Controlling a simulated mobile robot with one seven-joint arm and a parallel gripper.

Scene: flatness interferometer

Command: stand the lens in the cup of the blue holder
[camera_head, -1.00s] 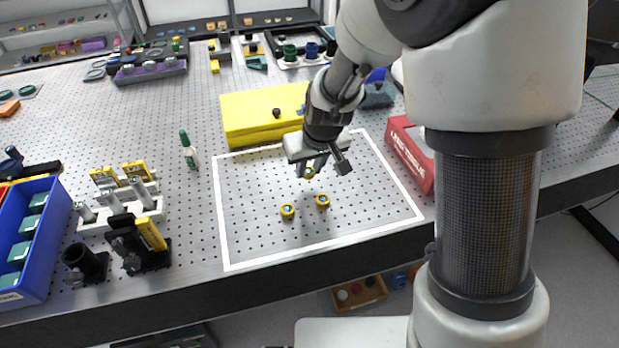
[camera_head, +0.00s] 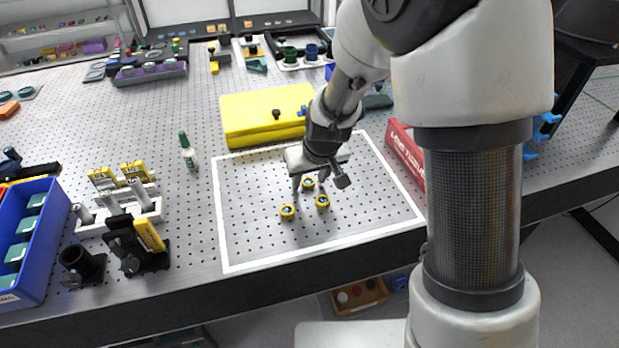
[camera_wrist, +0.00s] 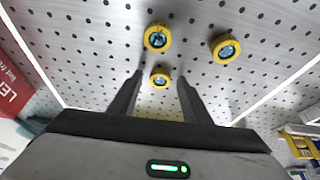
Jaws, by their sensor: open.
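Three small yellow-ringed round pieces with bluish centres stand on the board inside a white outline: a left one (camera_head: 288,212), a right one (camera_head: 322,202) and a far one (camera_head: 308,184). They may be lenses or other parts; I cannot tell. My gripper (camera_head: 310,186) is low at the far piece with its fingers apart. In the wrist view, one yellow-ringed piece (camera_wrist: 160,78) shows between the open fingertips, apart from both in the picture. I cannot identify the blue holder with certainty; a blue cup-like piece (camera_head: 311,50) stands in the back rack.
A yellow case (camera_head: 262,118) lies behind the outline and a red box (camera_head: 404,158) on its right. The board's front inside the outline is clear.

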